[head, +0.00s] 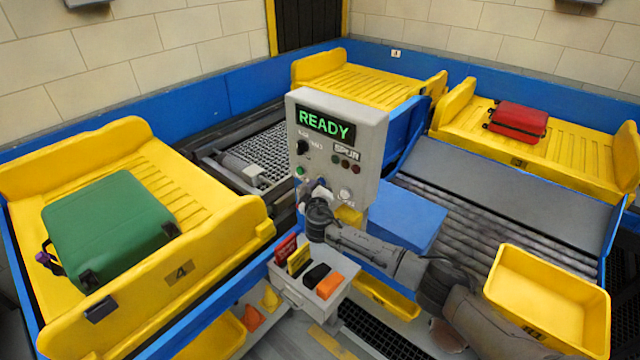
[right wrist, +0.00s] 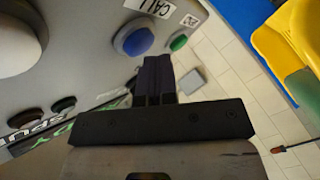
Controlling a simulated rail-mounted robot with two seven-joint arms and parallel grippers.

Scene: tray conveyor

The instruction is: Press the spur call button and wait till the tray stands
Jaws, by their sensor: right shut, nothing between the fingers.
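The grey control box (head: 370,120) stands in the middle with a green READY display (head: 325,126) and a SPUR label (head: 346,151). In the right wrist view a blue button (right wrist: 132,38) sits beside a CALL label (right wrist: 152,7). My right gripper (head: 319,190) is at the lower front of the box, partly covering its buttons. Its shut, empty fingers (right wrist: 156,66) are close to the blue button; I cannot tell whether they touch it. A yellow tray (head: 30,185) marked 4 holds a green suitcase at left. Another yellow tray (head: 575,150) holds a red suitcase. My left gripper is out of view.
An empty yellow tray (head: 375,86) stands behind the box. A grey roller slope (head: 500,220) lies at right, with an empty yellow bin (head: 550,262) at its lower end. A small holder (head: 292,285) with coloured cards stands below the box, close to my right arm.

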